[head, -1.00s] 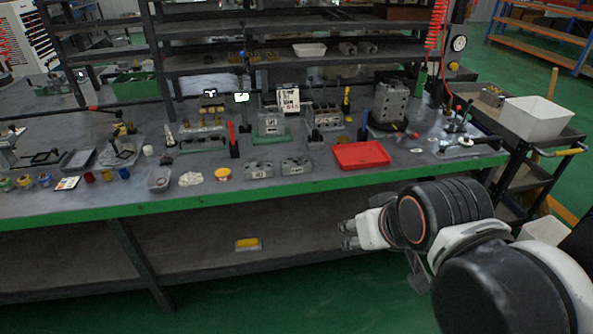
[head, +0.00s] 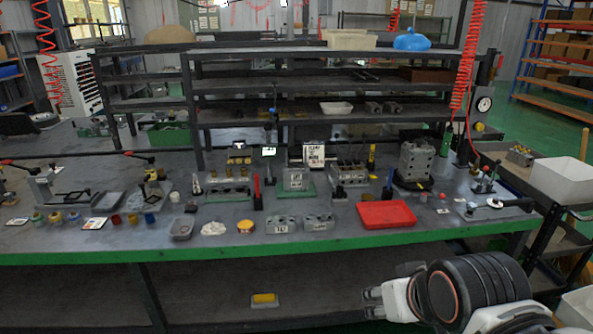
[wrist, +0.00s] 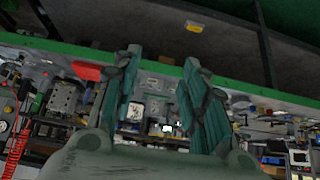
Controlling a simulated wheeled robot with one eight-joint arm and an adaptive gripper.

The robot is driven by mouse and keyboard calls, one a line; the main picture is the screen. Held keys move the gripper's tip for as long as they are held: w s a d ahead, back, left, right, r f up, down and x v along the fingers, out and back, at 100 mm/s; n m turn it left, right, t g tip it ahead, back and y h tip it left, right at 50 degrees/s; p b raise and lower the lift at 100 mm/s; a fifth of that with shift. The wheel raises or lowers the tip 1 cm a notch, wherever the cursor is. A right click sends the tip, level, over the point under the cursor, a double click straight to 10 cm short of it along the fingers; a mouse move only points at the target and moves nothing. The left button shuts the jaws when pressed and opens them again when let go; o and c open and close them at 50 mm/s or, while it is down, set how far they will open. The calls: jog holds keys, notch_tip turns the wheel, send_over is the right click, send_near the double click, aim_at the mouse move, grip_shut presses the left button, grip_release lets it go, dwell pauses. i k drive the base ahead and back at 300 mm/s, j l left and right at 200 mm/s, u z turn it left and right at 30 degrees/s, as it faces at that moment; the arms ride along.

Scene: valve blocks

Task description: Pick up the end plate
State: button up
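Two small grey metal blocks with white labels, the left one (head: 281,225) and the right one (head: 318,222), lie near the bench's front edge; the labels are too small to read, so I cannot tell which is the end plate. My gripper (head: 372,301) is in front of the bench, below its green edge and apart from the blocks. In the wrist view my gripper (wrist: 163,72) shows two spread fingers with nothing held between them. The upside-down bench and small grey blocks appear beyond the fingers.
A red tray (head: 387,214) lies right of the blocks, with a larger grey block (head: 415,160) behind it. Cups, a white pile and a yellow-topped dish (head: 245,226) stand to the left. The bench's green front edge (head: 200,257) lies between my gripper and the blocks.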

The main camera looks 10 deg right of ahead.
aim_at(292, 167)
jog(key=i+j, duration=0.15)
jog(key=i, duration=0.45)
jog(key=i+j, duration=0.1)
jog(key=i, duration=0.45)
jog(key=i+j, duration=0.15)
jog(key=i, duration=0.45)
